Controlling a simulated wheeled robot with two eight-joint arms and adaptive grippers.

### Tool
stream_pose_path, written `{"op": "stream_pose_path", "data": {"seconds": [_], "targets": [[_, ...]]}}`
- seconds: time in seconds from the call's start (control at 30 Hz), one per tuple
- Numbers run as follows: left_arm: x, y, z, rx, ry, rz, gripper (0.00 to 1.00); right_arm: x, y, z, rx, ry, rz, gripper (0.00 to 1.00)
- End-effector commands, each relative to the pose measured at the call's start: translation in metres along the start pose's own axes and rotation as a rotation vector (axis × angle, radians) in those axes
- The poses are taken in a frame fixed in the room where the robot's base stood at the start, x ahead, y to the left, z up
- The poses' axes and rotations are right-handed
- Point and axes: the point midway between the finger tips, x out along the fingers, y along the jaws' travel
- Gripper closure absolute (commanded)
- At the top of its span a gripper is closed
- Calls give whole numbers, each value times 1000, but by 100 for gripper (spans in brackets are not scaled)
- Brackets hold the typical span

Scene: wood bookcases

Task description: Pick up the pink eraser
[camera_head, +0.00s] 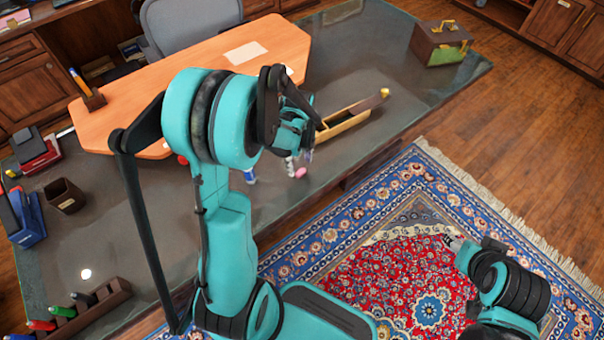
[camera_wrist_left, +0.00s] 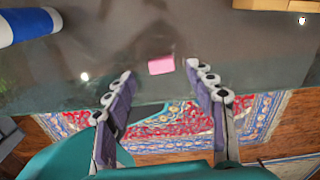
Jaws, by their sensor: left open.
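The pink eraser (camera_wrist_left: 161,65) lies on the dark grey desk top in the left wrist view. It shows just beyond and between my left fingertips (camera_wrist_left: 160,78), with no visible contact. In the head view the eraser (camera_head: 301,172) is a small pink spot near the desk's front edge, beside the tips of my left gripper (camera_head: 299,160), which partly hide that area. My left gripper is open and empty. My right gripper (camera_head: 454,242) is at the right over the rug, small and partly seen; its jaws cannot be made out.
A blue and white cylinder (camera_wrist_left: 28,27) lies near the eraser. A long wooden tray (camera_head: 343,127) lies behind my left gripper. A green and brown box (camera_head: 441,45) stands at the far right of the desk (camera_head: 120,215). The left desk side holds several containers.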

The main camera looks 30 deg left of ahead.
Motion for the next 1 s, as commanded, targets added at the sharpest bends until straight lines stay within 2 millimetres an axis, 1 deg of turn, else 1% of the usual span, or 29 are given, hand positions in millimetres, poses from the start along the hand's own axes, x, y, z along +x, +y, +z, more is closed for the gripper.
{"op": "stream_pose_path", "data": {"seconds": [0.03, 0.1, 0.2, 0.43, 0.47, 0.5, 0.6, 1.0], "targets": [[13, -2, -1, 1, 0, 0, 45, 7, 0, 5, 0, 0, 0, 51], [24, -3, -3, 0, 0, 0, 45, 13, 0, 9, 0, 0, 0, 51], [36, -3, -2, -1, 0, -1, 45, 16, 0, 12, 0, 0, 0, 51], [36, -2, -2, -1, 0, -1, 45, 15, 0, 11, 0, 0, 0, 51], [36, -2, -2, -1, 0, -1, 50, 15, 0, 11, 0, 0, 0, 51], [36, -2, -2, -1, 0, -1, 61, 15, 0, 11, 0, 0, 0, 51], [36, -2, -2, -1, 0, -1, 86, 15, 0, 11, 0, 0, 0, 51], [34, -2, -2, -1, 0, -2, 86, 14, 0, 10, 0, 0, 0, 51]]}}
